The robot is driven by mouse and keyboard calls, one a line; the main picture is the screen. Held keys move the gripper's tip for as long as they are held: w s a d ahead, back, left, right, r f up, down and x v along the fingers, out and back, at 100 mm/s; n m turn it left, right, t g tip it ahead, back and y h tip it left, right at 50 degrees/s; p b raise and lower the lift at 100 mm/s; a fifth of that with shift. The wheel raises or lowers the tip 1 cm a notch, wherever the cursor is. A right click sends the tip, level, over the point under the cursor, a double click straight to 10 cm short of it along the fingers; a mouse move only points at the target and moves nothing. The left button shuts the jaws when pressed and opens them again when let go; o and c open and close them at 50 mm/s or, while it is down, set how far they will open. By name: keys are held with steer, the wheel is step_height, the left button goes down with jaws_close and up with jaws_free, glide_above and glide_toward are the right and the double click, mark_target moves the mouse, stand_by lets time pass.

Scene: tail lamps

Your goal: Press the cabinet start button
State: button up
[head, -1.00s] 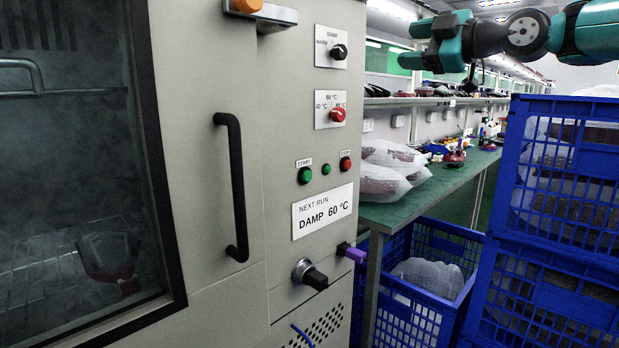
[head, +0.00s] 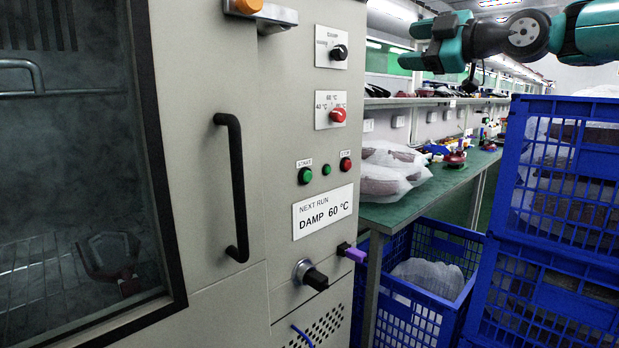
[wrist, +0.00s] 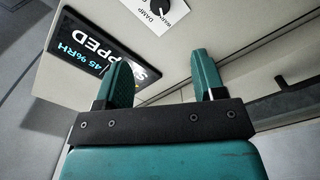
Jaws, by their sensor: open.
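The grey cabinet (head: 205,60) fills the left half of the head view. Its green start button (head: 305,176), under a START label, sits on the right-hand panel. A small green light (head: 327,170) and a red stop button (head: 346,165) are to its right. My gripper (head: 415,45) is at the upper right, well above and to the right of the start button, open and empty. In the wrist view my gripper (wrist: 163,75) has its two teal fingers apart. Beyond them a tilted dark display (wrist: 95,60) reads 45 %RH and partly hidden STOPPED. The start button is not visible there.
A black door handle (head: 236,190), a damp knob (head: 339,52), a red temperature knob (head: 337,115) and a lower black knob (head: 314,278) stick out of the cabinet. Stacked blue crates (head: 545,255) stand right. A bench (head: 400,213) holds bagged parts.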

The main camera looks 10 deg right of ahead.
jaws_close()
stand_by(1.6)
